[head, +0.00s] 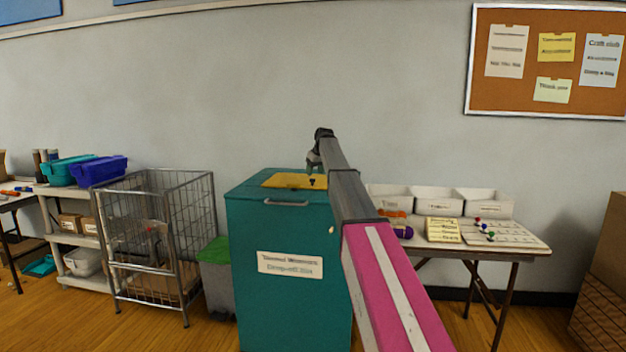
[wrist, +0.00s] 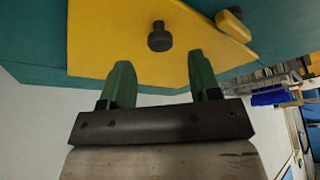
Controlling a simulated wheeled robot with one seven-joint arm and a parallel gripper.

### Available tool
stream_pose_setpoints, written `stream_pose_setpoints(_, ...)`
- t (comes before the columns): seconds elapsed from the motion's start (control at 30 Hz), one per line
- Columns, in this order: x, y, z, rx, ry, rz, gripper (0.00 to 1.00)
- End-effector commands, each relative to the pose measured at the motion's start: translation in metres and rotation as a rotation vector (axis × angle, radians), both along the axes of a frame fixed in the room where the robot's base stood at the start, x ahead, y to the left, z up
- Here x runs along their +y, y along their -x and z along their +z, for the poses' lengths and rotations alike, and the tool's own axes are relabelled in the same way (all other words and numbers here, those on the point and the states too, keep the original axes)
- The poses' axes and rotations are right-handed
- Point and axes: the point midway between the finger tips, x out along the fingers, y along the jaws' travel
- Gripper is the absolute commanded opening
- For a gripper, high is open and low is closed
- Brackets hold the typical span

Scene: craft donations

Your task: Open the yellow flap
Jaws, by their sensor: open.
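The yellow flap (head: 285,181) lies flat and closed in the top of the teal bin (head: 250,225). In the wrist view the flap (wrist: 105,40) fills the upper middle. A dark round knob (wrist: 160,38) stands on it, with a small yellow piece (wrist: 232,20) near its edge. My gripper (head: 314,168) is above the far right part of the flap, close to the knob. In the wrist view its two green fingers (wrist: 160,70) are apart and empty, with the knob just beyond the gap between their tips. The arm hides the bin's right part.
A wire cart (head: 160,240) and a grey bin with a green lid (head: 214,252) stand left of the teal bin. A table (head: 500,250) with white trays (head: 437,200) is on the right. The wall is behind; wooden floor shows at the front left.

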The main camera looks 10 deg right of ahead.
Motion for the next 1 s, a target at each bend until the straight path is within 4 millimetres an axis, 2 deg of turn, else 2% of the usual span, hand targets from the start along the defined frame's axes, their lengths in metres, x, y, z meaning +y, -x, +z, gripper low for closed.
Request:
stream_pose_setpoints(0.1, 0.004, -0.007, -0.018, 0.001, 0.000, 0.000, 0.57)
stream_pose_setpoints(0.3, 0.007, -0.013, -0.035, 0.001, 0.000, 0.000, 0.57)
stream_pose_setpoints(0.67, 0.008, -0.014, -0.039, 0.000, 0.000, 0.000, 0.57)
stream_pose_setpoints(0.83, 0.008, -0.014, -0.038, 0.000, 0.000, 0.000, 0.05)
stream_pose_setpoints(0.87, 0.008, -0.014, -0.038, 0.000, 0.000, 0.000, 0.00)
stream_pose_setpoints(1.0, 0.008, -0.014, -0.038, 0.000, 0.000, 0.000, 0.00)
